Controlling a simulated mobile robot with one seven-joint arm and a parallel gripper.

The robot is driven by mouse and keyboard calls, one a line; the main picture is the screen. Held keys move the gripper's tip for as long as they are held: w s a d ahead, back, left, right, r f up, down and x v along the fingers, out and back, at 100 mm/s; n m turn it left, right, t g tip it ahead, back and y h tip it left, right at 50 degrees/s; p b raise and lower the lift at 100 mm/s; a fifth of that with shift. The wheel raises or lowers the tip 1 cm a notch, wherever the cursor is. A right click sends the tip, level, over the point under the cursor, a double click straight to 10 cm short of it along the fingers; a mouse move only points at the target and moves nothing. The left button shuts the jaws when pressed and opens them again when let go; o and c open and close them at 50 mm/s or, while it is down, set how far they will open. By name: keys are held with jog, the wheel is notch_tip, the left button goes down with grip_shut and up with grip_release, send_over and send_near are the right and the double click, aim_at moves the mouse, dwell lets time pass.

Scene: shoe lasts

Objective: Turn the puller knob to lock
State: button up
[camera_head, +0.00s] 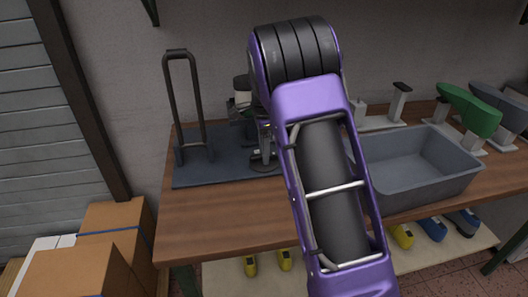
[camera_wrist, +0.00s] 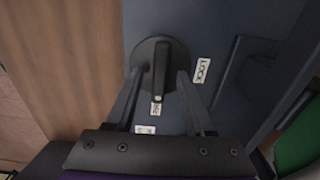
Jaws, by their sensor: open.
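The puller knob (camera_wrist: 160,60) is a dark round disc with a raised bar, on a blue-grey plate. In the wrist view the bar's pale end points down toward a small white label (camera_wrist: 156,110), and the LOCK label (camera_wrist: 201,70) lies to the right of the knob. My gripper (camera_wrist: 161,76) is open, with one finger on each side of the bar. I cannot tell whether the fingers touch it. In the head view my gripper (camera_head: 264,150) is low over the plate (camera_head: 205,172), partly hidden by my arm.
A tall dark loop handle (camera_head: 185,100) stands at the plate's left. A grey bin (camera_head: 425,190) sits right of my arm on the wooden bench (camera_head: 215,220). A green shoe last (camera_head: 468,108) stands on a stand behind it. Cardboard boxes (camera_head: 115,225) are at lower left.

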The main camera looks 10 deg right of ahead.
jog(key=shift+c, duration=0.3)
grip_shut()
jog(key=shift+n+p, duration=0.3)
jog(key=shift+n, duration=0.1)
jog(key=n+p, duration=0.1)
jog(key=n, duration=0.1)
jog(key=shift+r+n+p, duration=0.1)
jog(key=shift+n+p, duration=0.2)
jog(key=shift+n, duration=0.1)
jog(key=n+p, duration=0.2)
jog(key=n, duration=0.3)
jog(key=n+p, duration=0.1)
jog(key=n, duration=0.8)
jog(key=shift+p, duration=0.4)
jog(key=shift+n, duration=0.3)
